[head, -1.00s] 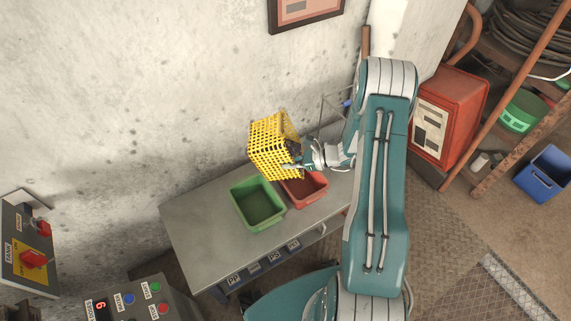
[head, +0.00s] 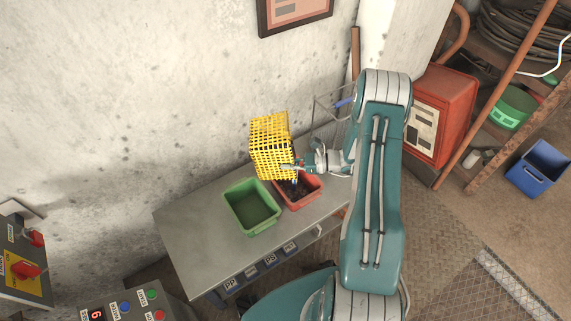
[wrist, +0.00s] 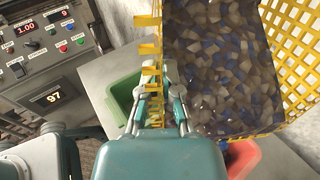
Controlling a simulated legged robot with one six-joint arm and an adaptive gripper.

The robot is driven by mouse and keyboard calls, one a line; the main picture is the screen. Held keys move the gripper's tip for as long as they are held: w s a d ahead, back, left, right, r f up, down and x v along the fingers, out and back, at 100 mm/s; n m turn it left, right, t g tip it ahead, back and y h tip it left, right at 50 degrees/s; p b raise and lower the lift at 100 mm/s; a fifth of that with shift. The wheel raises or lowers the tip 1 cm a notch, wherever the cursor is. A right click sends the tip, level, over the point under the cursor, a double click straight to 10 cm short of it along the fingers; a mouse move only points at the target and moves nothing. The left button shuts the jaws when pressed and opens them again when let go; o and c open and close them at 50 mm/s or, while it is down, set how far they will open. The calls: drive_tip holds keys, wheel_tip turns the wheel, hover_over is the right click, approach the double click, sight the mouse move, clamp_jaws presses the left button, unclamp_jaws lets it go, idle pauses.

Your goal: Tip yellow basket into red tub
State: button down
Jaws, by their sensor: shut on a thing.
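My gripper (head: 296,167) is shut on the rim of the yellow basket (head: 268,142) and holds it tilted above the table. In the wrist view the gripper (wrist: 158,85) grips the basket's yellow wall (wrist: 298,62), and many dark, brown and blue flakes (wrist: 212,65) show inside it. The red tub (head: 311,191) stands on the table under the basket's right side, with dark flakes (head: 298,187) in it. In the wrist view only part of the red tub (wrist: 242,158) shows; the basket hides the rest.
An empty green tub (head: 251,205) stands left of the red tub on the grey table (head: 182,231). A control box (head: 128,305) is at the front left. The concrete wall (head: 150,90) rises behind the table.

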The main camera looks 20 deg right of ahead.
drive_tip(key=shift+s+d+r+y, duration=0.15)
drive_tip(key=shift+d+r+y, duration=0.05)
drive_tip(key=shift+d+y, duration=0.3)
drive_tip(key=shift+s+d+r+t+y, duration=0.1)
drive_tip(key=shift+s+d+t+y, duration=0.15)
drive_tip(key=shift+d+t+y, duration=0.55)
drive_tip(key=shift+a, duration=0.1)
drive_tip(key=shift+s+d+m+y, duration=0.3)
drive_tip(key=shift+d+y, duration=0.3)
drive_tip(key=shift+y, duration=0.2)
drive_tip(key=shift+w+r, duration=0.1)
